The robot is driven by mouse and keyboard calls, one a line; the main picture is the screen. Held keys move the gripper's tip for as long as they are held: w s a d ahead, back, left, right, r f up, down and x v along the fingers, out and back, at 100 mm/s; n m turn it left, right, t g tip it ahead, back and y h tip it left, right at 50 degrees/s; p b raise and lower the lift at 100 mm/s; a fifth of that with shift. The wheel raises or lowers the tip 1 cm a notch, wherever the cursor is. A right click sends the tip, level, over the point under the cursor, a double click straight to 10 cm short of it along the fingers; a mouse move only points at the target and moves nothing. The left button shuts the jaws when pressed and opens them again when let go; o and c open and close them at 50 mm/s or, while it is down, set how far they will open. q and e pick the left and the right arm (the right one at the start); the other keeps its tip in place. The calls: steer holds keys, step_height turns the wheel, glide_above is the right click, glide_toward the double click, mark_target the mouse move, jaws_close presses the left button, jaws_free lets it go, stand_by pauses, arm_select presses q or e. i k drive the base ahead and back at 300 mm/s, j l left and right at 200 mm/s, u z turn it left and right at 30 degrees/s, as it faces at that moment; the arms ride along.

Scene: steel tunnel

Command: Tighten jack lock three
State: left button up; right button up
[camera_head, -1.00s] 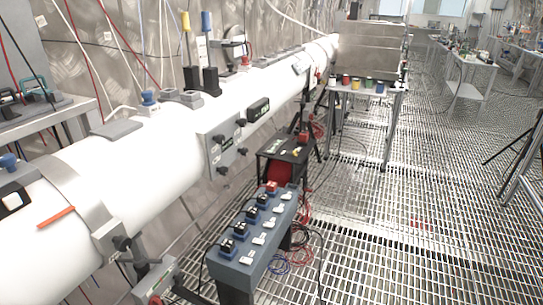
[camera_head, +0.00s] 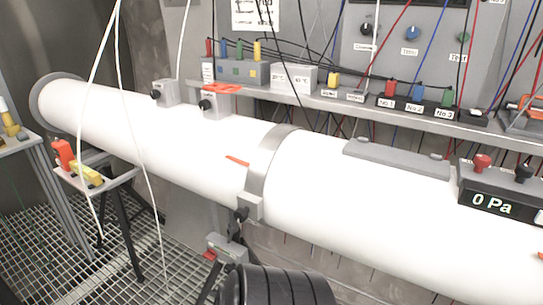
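The white pipe (camera_head: 350,195) runs across the view with a grey metal band (camera_head: 268,165) around it. Below the band is a support with a dark knob (camera_head: 240,214) and a grey block (camera_head: 227,246) with a red part. This may be a jack with its lock, but I see no number on it. Red, blue and green connectors (camera_head: 416,96) labelled No.1, No.2 and No.3 stand on the shelf behind the pipe. Neither gripper is in view. A black ribbed part at the bottom middle hides some of the floor and may belong to my arm.
A grey shelf (camera_head: 330,103) with boxes and cables runs behind the pipe. A display (camera_head: 496,202) reading 0 Pa sits on the pipe at right. A small stand (camera_head: 98,178) with red and yellow items is at left. Grated floor (camera_head: 60,235) shows at lower left.

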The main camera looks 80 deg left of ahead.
mark_target(210, 256)
steer(key=u, duration=3.15)
